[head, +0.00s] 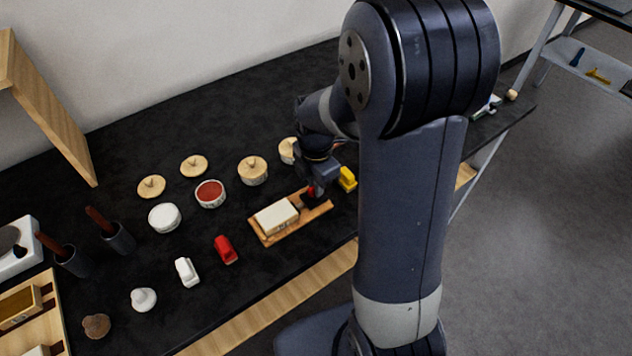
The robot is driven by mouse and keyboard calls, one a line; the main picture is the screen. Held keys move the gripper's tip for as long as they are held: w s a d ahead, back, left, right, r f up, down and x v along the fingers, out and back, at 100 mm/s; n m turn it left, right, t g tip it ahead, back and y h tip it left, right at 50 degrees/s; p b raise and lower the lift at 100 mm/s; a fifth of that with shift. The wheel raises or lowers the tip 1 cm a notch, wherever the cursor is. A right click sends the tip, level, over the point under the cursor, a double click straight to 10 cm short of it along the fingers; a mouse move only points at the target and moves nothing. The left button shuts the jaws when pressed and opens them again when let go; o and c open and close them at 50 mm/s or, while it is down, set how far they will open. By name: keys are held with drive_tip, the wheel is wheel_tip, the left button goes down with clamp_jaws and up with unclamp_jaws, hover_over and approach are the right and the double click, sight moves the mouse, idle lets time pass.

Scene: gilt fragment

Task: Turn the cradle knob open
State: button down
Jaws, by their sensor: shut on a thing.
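The cradle (273,236) is an orange-brown wooden base on the black bench top, holding a pale cream block (276,216). Its red knob (312,191) is at the right end, by a small dark part. My gripper (314,190) is over that end, pointing down, with its jaws shut on the red knob. My arm and gripper hide part of the knob, and how far it is turned cannot be told.
A yellow object (347,179) stands close to the right of my gripper. Round lidded pots, a red-filled bowl (210,194), a red block (225,249) and a white block (187,271) lie to the left. Dark cups with brown handles stand further left. Bare bench lies behind the pots.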

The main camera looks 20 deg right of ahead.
idle(0.4)
drive_tip(key=m, duration=0.4)
drive_tip(key=shift+m, duration=0.3)
drive_tip(key=m, duration=0.4)
drive_tip(key=shift+m+b, duration=0.3)
drive_tip(key=shift+b, duration=0.1)
drive_tip(key=m, duration=0.4)
drive_tip(key=shift+m, duration=2.4)
drive_tip(key=c, duration=1.4)
unclamp_jaws()
drive_tip(key=shift+c, duration=0.2)
